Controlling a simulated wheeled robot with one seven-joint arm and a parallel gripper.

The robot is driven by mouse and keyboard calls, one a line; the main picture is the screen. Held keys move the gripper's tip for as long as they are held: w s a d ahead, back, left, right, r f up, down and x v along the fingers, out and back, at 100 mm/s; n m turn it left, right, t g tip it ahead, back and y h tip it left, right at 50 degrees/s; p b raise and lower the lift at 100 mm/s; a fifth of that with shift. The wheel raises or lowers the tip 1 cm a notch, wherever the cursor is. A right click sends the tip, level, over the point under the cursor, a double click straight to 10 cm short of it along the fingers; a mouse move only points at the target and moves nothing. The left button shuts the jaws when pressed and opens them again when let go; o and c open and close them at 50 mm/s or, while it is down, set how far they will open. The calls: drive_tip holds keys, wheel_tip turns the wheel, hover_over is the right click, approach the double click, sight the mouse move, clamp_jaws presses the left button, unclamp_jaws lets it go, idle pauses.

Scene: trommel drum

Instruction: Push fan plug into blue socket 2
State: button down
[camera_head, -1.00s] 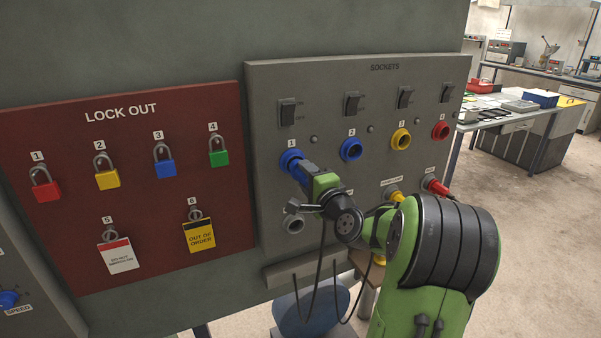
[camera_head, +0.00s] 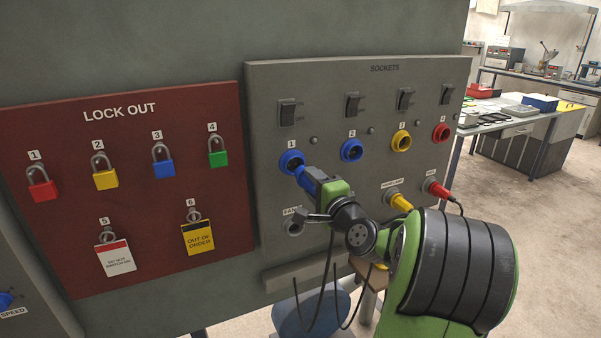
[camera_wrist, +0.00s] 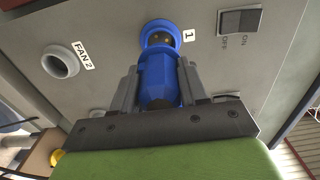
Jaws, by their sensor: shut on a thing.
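The blue fan plug (camera_head: 308,179) is in my gripper (camera_head: 320,186), just in front of blue socket 1 (camera_head: 291,162) in the head view. In the wrist view the plug (camera_wrist: 158,82) lies between my two grey fingers (camera_wrist: 158,72), its front end overlapping the lower part of socket 1 (camera_wrist: 162,34). Part of that socket's dark inside shows above the plug. I cannot tell whether the tip is fully clear of it. Blue socket 2 (camera_head: 352,150) is empty, to the right of socket 1.
Yellow socket 3 (camera_head: 401,140) and red socket 4 (camera_head: 441,133) are empty. Switches sit above the sockets. Below are yellow (camera_head: 401,202) and red (camera_head: 437,189) plugs in grey holders. The FAN 2 holder (camera_wrist: 60,62) is empty. A lock-out board (camera_head: 60,230) is at left.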

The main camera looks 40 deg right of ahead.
drive_tip(key=shift+b+v, duration=1.1)
drive_tip(key=shift+v, duration=1.4)
